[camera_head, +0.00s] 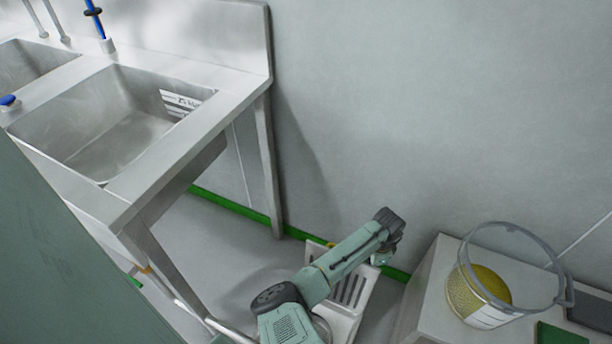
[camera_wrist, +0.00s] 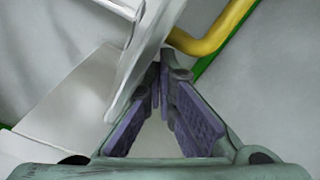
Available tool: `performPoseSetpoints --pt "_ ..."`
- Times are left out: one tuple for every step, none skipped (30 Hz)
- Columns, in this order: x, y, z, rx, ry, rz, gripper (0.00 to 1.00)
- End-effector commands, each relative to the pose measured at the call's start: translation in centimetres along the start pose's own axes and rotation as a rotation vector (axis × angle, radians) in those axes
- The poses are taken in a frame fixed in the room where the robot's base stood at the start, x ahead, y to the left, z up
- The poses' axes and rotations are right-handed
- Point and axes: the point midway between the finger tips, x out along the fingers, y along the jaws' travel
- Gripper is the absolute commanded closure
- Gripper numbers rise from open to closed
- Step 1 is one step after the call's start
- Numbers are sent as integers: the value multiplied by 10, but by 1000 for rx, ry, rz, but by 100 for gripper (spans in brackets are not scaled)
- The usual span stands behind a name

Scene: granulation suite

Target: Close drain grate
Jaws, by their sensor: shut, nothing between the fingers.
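The drain grate (camera_head: 356,288) is a pale slotted panel low by the wall in the head view, partly hidden behind my arm. My gripper (camera_head: 381,258) is down at its far right side, with the fingertips mostly hidden there. In the wrist view my gripper (camera_wrist: 160,78) has its purple-padded fingers shut and empty. A pale tilted plate edge (camera_wrist: 147,55), which looks like part of the grate, lies right beside the fingers on the left. I cannot tell whether they touch.
A yellow bar (camera_wrist: 213,38) curves close behind the fingertips. A steel sink table (camera_head: 190,135) stands at left, one leg near the wall. At right a pale cabinet (camera_head: 428,290) carries a clear round container (camera_head: 500,290) with yellow contents.

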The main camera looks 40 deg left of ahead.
Motion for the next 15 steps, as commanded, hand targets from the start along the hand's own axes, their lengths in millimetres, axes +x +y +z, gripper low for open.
performPoseSetpoints --pt "-3 3 2 -1 0 2 100" --pt "-3 5 3 0 0 2 100" --pt "-3 7 4 0 0 2 100" --pt "-3 8 5 -1 0 2 100" --pt "-3 10 6 -1 0 2 100" --pt "-3 12 7 -1 0 2 100" --pt "-4 14 8 0 0 2 100" --pt "-4 15 9 0 0 2 100" --pt "-4 17 10 -1 0 3 100" --pt "-4 19 10 -1 1 3 100" --pt "-5 21 10 0 1 2 100" --pt "-2 22 12 0 1 1 100" --pt "-1 24 14 -1 1 1 100" --pt "-1 25 15 -1 0 1 100" --pt "-1 27 16 0 0 1 100"
